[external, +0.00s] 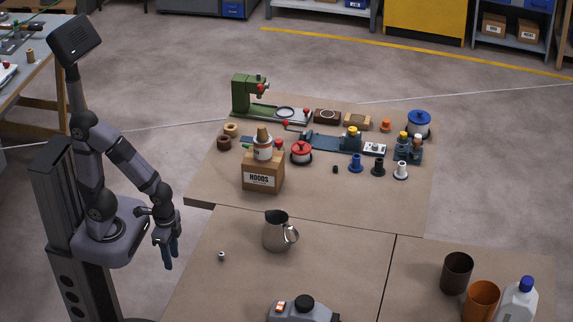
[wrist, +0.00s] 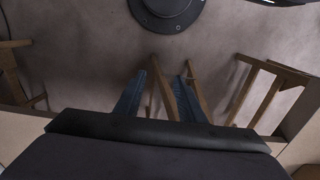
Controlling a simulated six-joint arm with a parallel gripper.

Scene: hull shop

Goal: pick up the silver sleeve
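A small silver piece (external: 221,256), which looks like the silver sleeve, stands alone on the near brown table, left of the steel pitcher (external: 276,232). It is too small to make out in detail. My gripper (external: 171,258) hangs fingers down, left of the table edge and apart from the silver piece. In the wrist view my gripper (wrist: 162,82) shows two blue fingers spread apart, with nothing between them but floor and wooden legs beyond. The silver piece does not show in the wrist view.
A cardboard box (external: 263,175) with a bottle on it, a green press (external: 250,97) and several small parts crowd the far table. A grey machine (external: 303,309) sits at the near edge. Cups (external: 457,272) stand at right. Table around the silver piece is clear.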

